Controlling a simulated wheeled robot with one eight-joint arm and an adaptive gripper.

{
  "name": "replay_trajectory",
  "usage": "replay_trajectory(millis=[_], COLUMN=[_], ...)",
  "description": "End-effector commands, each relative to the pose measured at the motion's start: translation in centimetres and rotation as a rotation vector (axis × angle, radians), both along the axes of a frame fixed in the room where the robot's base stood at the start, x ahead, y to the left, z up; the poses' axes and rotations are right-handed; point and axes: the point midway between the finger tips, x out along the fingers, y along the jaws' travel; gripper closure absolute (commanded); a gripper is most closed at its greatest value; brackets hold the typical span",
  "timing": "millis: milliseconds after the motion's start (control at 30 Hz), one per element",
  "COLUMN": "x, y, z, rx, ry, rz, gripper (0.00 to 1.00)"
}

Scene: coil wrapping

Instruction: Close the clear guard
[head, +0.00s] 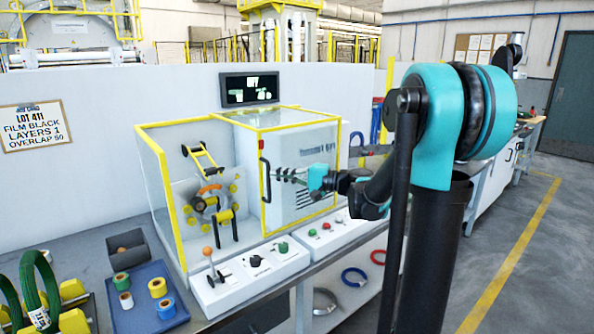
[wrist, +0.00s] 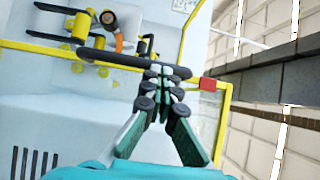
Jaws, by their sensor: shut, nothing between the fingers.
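The clear guard (head: 300,118) is a yellow-framed transparent panel at the right half of the wrapping machine, in front of a white cabinet. Its black bar handle (head: 264,180) stands upright at the guard's left edge. The handle also crosses the wrist view (wrist: 110,58). The left bay with its rollers (head: 212,200) shows uncovered at the front. My gripper (head: 279,175) is just right of the handle in the head view. Its fingers are shut with nothing between them. In the wrist view the fingertips (wrist: 160,75) overlap the handle; I cannot tell whether they touch it.
A control panel (head: 250,275) with an orange-topped lever and knobs runs along the machine's front. A blue tray (head: 140,318) with tape rolls and a dark bin (head: 128,250) stand at the left. A display (head: 249,89) sits above. A red block (wrist: 207,84) is on the yellow frame.

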Motion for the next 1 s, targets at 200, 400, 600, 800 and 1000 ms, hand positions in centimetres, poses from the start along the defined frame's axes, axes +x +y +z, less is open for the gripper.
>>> replay_trajectory(millis=[200, 400, 600, 800, 1000], x=[-4.9, -8.4, -11.5, -13.7, -15.1], y=[6.6, 11.4, 15.7, 18.9, 20.9], z=[0.0, 0.0, 0.0, 0.1, 0.1], rx=[0.0, 0.0, 0.0, 0.0, 0.0], ry=[0.0, 0.0, 0.0, 0.0, 0.0], rz=[0.009, 0.007, 0.007, 0.004, 0.002], gripper=[1.0, 1.0, 1.0, 1.0, 1.0])
